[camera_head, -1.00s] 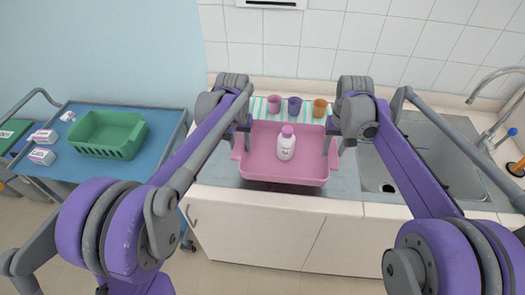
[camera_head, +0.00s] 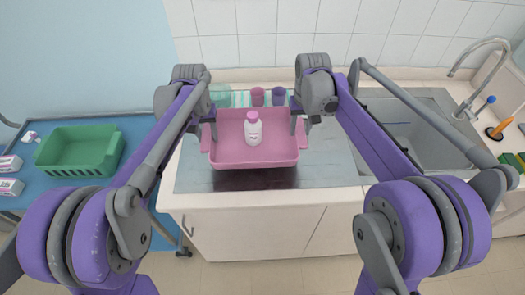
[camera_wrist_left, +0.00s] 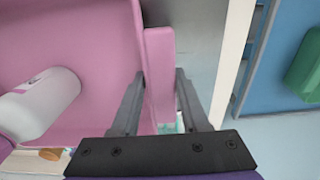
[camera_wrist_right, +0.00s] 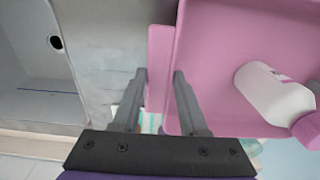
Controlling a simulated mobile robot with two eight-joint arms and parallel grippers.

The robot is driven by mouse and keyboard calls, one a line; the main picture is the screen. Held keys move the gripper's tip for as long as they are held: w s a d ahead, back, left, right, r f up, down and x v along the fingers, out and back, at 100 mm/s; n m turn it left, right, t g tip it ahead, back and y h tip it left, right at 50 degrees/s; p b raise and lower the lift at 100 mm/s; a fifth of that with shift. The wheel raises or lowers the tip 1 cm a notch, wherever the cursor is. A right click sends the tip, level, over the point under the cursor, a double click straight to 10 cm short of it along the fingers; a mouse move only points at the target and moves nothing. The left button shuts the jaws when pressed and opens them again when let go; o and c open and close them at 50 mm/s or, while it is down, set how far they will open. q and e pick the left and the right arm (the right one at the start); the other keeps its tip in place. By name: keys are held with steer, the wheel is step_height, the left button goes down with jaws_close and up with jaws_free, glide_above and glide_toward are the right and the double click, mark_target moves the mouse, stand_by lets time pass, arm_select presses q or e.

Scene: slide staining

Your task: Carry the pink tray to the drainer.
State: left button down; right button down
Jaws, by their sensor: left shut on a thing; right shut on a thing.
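The pink tray (camera_head: 225,155) is a shallow rectangular tray with a rim handle on each side. A white bottle (camera_head: 254,133) with a pink cap stands in it. My left gripper (camera_head: 208,131) is shut on the left handle (camera_wrist_left: 159,75). My right gripper (camera_head: 299,125) is shut on the right handle (camera_wrist_right: 159,70). The tray is over the grey steel drainer surface (camera_head: 330,165) left of the sink basin; I cannot tell whether it touches that surface. A dark reflection or shadow lies in front of it.
The sink basin (camera_head: 405,135) and tap (camera_head: 470,75) are to the right. Two cups, pink (camera_head: 257,96) and purple (camera_head: 279,96), stand on a striped cloth behind the tray. A green basket (camera_head: 75,155) and white boxes (camera_head: 8,187) sit on a blue cart (camera_head: 140,128) at left.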

mark_target(277, 149)
arm_select(q)
steer(key=shift+s+d, duration=0.1)
arm_select(e)
steer(key=shift+s, duration=0.15)
arm_select(q)
steer(key=shift+f, duration=0.1)
arm_select(e)
steer(key=shift+f, duration=0.1)
